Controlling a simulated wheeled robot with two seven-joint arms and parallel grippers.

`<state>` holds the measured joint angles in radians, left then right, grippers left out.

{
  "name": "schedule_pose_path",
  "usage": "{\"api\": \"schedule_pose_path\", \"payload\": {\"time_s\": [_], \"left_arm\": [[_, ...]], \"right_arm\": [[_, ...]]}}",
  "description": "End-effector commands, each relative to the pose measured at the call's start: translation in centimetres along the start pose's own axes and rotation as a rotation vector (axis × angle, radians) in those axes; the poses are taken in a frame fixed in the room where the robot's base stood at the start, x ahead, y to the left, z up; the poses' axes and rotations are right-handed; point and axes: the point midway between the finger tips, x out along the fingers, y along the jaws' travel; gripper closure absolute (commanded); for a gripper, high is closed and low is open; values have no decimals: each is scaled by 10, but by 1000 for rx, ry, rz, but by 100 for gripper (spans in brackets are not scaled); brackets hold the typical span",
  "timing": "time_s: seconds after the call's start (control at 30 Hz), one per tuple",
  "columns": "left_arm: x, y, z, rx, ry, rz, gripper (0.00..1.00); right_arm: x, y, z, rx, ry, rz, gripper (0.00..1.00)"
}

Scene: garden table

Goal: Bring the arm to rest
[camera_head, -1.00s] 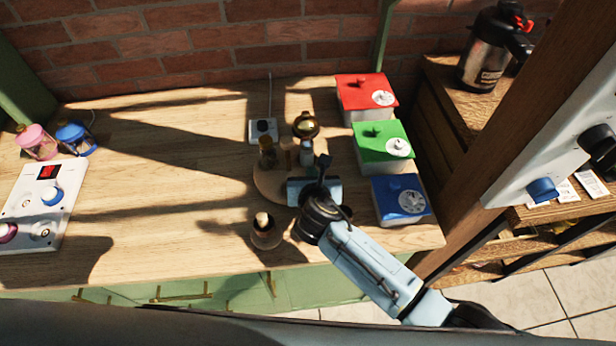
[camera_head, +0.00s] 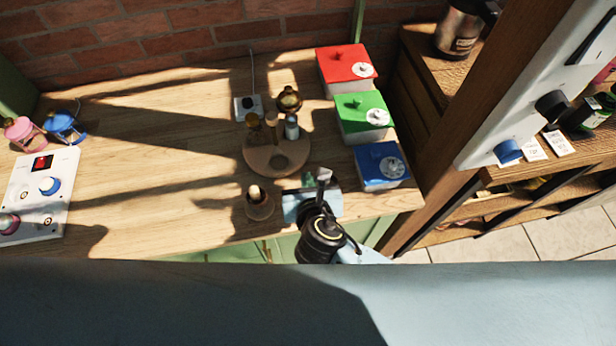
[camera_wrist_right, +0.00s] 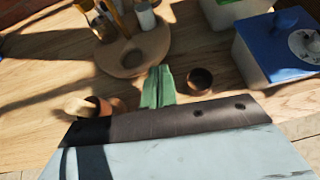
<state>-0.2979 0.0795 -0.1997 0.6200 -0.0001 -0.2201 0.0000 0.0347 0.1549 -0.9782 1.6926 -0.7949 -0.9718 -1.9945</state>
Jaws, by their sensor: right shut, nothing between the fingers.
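My right gripper (camera_head: 308,181) is over the front edge of the table, in front of the round wooden stand (camera_head: 268,162) and left of the blue-lidded box (camera_head: 381,165). In the right wrist view its green fingers (camera_wrist_right: 158,87) are together with nothing between them. They point toward the round stand (camera_wrist_right: 120,65) and are apart from it. My right arm reaches in from the bottom of the head view, partly hidden by a large pale blue part of my own body. My left gripper is in neither view.
A small wooden pot (camera_head: 259,207) stands just left of the gripper. A small dark cup (camera_wrist_right: 199,80) is right of the fingers. Green (camera_head: 364,115) and red (camera_head: 345,66) lidded boxes line the right side. A control panel (camera_head: 38,195) lies left. The table's middle left is clear.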

Motion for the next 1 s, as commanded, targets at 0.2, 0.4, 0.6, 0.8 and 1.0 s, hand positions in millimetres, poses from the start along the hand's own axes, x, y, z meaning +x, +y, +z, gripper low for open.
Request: {"api": "schedule_pose_path", "payload": {"time_s": [0.2,0.4,0.6,0.8,1.0], "left_arm": [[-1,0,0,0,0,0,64],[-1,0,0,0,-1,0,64],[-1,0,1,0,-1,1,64],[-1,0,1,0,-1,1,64],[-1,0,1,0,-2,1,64]], "right_arm": [[-6,0,0,0,1,0,100],[-7,-4,-1,50,12,-9,100],[-22,-39,-7,554,117,-116,100],[-55,-94,-25,1320,219,-343,100],[-101,-143,-43,2005,221,-621,100]]}}
